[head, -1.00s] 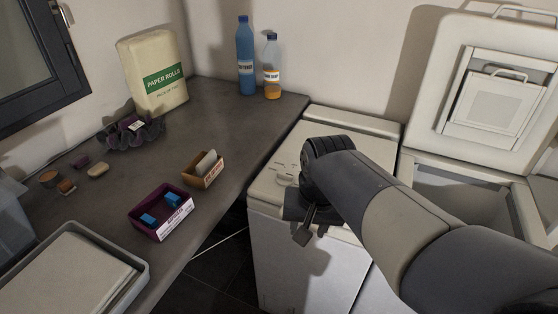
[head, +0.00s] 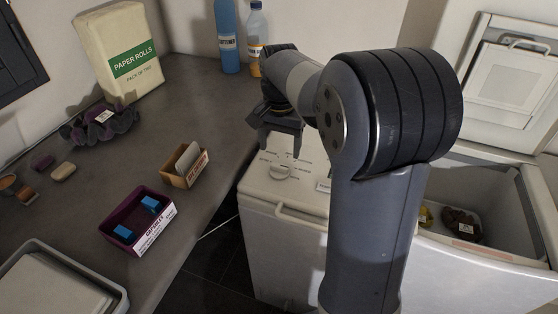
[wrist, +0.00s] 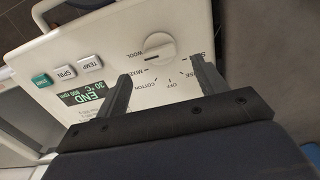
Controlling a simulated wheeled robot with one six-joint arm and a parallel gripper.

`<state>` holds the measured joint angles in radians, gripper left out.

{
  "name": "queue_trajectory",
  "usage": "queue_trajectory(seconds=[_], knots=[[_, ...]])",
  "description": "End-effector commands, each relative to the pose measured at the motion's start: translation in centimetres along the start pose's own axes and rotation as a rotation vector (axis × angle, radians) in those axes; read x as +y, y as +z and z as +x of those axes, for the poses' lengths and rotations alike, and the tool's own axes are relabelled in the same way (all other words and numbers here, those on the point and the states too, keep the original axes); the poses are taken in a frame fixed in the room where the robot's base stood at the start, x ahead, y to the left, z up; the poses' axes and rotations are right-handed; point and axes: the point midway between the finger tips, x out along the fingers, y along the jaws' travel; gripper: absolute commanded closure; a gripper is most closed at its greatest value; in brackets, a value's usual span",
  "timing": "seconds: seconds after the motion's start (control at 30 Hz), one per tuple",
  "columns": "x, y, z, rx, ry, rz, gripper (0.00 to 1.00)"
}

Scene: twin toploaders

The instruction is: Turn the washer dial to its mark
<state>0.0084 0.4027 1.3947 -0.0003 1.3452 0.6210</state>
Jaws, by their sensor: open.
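The washer dial is a round white knob (wrist: 159,46) on the washer's top panel. It also shows in the head view (head: 281,171). Printed words around it include WOOL, MIXED, COTTON and OFF, with small tick marks. A short dark line shows on the knob's lower left; which word it points at I cannot tell. My gripper (wrist: 161,70) is open and empty, its fingers pointing toward the panel. In the wrist view the knob lies just beyond the fingertips, apart from them. In the head view my gripper (head: 279,151) hangs above the panel, near the knob.
A front handle (head: 300,217) sticks out. The neighbouring toploader (head: 505,185) stands open with items inside. The counter (head: 205,110) at left holds boxes, bottles and paper rolls.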

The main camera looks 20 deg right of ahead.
Motion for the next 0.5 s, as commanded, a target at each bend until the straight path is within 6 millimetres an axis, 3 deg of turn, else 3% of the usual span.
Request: queue_trajectory(seconds=[0.2, 0.5], knots=[[0.0, 0.1, 3.9, -0.002, 0.001, -0.001, 0.33], [0.0, 0.0, 5.8, 0.001, -0.001, -0.001, 0.33]])
